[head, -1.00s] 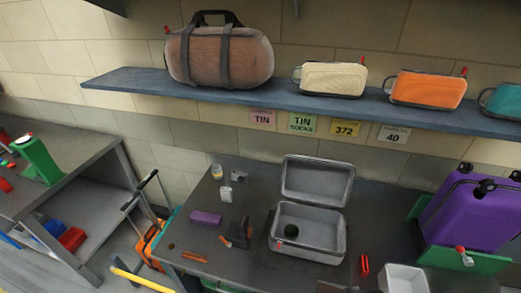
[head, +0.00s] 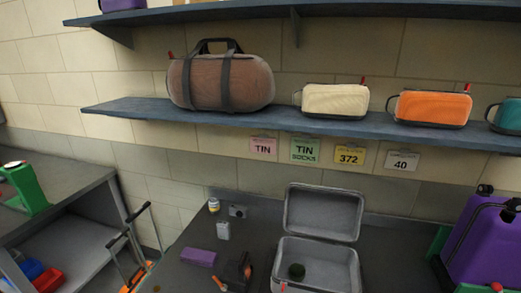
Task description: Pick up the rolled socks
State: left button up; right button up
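Neither of my grippers shows in the head view.
Left of the case lie a purple block (head: 198,257), a black-and-orange item (head: 236,271) and a small white bottle (head: 223,231). A blue shelf (head: 150,110) above holds a brown duffel bag (head: 226,84) and pouches. A purple suitcase (head: 484,245) stands at right.

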aim_at(214, 204)
jog(key=i+j, duration=0.15)
jog(key=j, duration=0.35)
jog(key=i+j, duration=0.1)
jog(key=j, duration=0.4)
jog(key=i+j, duration=0.15)
jog(key=j, duration=0.35)
jog(key=i+j, duration=0.1)
jog(key=j, duration=0.4)
jog(key=i+j, duration=0.15)
jog(key=j, duration=0.4)
jog(key=i+j, duration=0.15)
jog(key=j, duration=0.35)
jog(key=i+j, duration=0.1)
jog(key=j, duration=0.4)
jog(key=i+j, duration=0.15)
jog(key=j, duration=0.35)
jog(key=u, duration=0.05)
